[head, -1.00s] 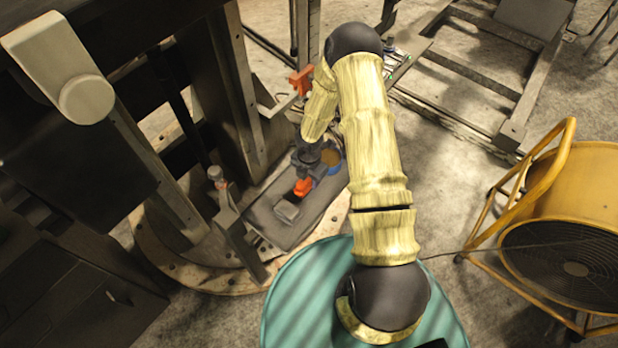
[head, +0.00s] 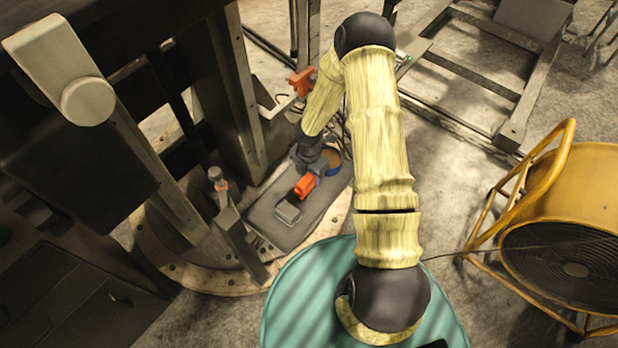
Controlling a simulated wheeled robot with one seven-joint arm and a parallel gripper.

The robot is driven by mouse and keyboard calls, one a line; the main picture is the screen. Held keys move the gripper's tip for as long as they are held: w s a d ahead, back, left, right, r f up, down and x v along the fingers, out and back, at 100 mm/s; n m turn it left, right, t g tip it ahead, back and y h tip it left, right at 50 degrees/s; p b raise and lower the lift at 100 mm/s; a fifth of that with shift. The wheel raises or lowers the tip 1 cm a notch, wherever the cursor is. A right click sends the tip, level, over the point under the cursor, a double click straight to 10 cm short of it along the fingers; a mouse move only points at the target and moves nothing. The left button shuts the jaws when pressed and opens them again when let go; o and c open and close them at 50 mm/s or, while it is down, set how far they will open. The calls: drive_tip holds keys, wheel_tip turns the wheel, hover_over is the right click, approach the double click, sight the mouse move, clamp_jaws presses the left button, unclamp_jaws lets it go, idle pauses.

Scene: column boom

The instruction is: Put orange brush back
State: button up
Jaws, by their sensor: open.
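A small orange piece (head: 304,186), which looks like the orange brush, is on the dark grey tray (head: 262,214) at the foot of the column. Its bristles cannot be made out. My gripper (head: 309,166) is dark and points down just behind and above the orange piece. It is open with nothing visibly held. The fingertips are small and partly hidden, so I cannot tell whether they touch the orange piece.
A grey block (head: 287,212) lies on the tray in front of the orange piece. A blue-rimmed round container (head: 332,160) stands right of my gripper. An orange clamp (head: 301,81) sits on the column behind. A yellow fan (head: 570,225) stands at right.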

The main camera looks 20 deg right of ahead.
wheel_tip(320, 180, up, 9)
drive_tip(key=shift+f, duration=0.1)
idle(0.6)
wheel_tip(320, 180, up, 12)
drive_tip(key=m+h, duration=0.1)
drive_tip(key=m, duration=1)
hover_over(309, 176)
drive_tip(key=s+d, duration=0.1)
drive_tip(key=s, duration=0.5)
drive_tip(key=s+a+r+m+t+y, duration=0.1)
drive_tip(key=s+r+m+t, duration=0.1)
drive_tip(key=s+r+m, duration=0.6)
drive_tip(key=r+m, duration=0.1)
drive_tip(key=m, duration=0.5)
drive_tip(key=shift+s+t, duration=0.25)
drive_tip(key=shift+t, duration=0.05)
drive_tip(key=c, duration=0.4)
drive_tip(key=shift+c, duration=0.2)
